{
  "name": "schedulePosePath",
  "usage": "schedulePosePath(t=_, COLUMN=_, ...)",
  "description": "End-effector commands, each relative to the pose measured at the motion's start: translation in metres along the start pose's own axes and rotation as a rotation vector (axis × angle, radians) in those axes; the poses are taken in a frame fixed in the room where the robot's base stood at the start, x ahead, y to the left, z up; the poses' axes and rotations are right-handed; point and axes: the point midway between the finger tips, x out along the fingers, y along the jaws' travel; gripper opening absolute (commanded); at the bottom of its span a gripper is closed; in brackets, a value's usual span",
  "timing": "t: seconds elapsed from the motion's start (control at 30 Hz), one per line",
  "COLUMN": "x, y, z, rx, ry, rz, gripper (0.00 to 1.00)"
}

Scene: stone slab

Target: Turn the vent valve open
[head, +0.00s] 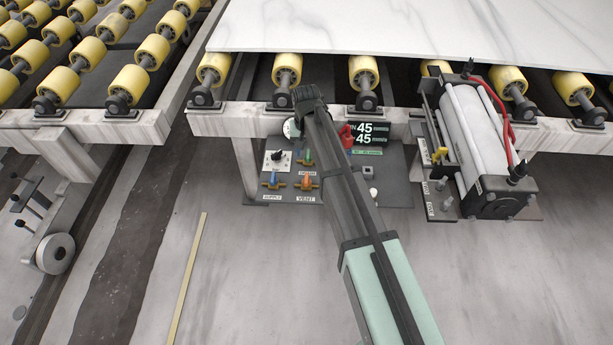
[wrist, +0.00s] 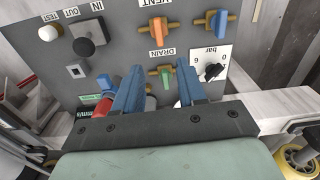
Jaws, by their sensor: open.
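The vent valve has an orange handle (wrist: 158,31) on a brass body, under the VENT label at the top of the wrist view. Its handle stands crosswise to the brass body. In the head view the orange handle (head: 305,175) is low on the grey panel, beside my arm. My gripper (wrist: 160,88) is open, with two blue fingers and nothing held. The green drain handle (wrist: 165,76) shows in the gap between the fingertips; the orange handle lies beyond them, apart. In the head view my arm's dark end hides part of the panel, and the fingers cannot be made out.
A black knob (wrist: 85,42) is at left. A pneumatic cylinder (head: 478,140) stands right of the panel; rollers and a marble slab (head: 420,30) are behind.

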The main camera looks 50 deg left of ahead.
Motion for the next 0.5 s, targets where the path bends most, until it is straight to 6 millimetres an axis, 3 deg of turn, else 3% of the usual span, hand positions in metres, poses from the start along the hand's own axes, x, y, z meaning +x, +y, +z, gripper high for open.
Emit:
schedulePosePath(t=0.27, x=0.014, y=0.001, z=0.004, rx=0.045, ry=-0.012, rz=0.003, gripper=0.4)
schedulePosePath(t=0.5, x=0.052, y=0.001, z=0.004, rx=0.043, ry=-0.012, rz=0.003, gripper=0.4)
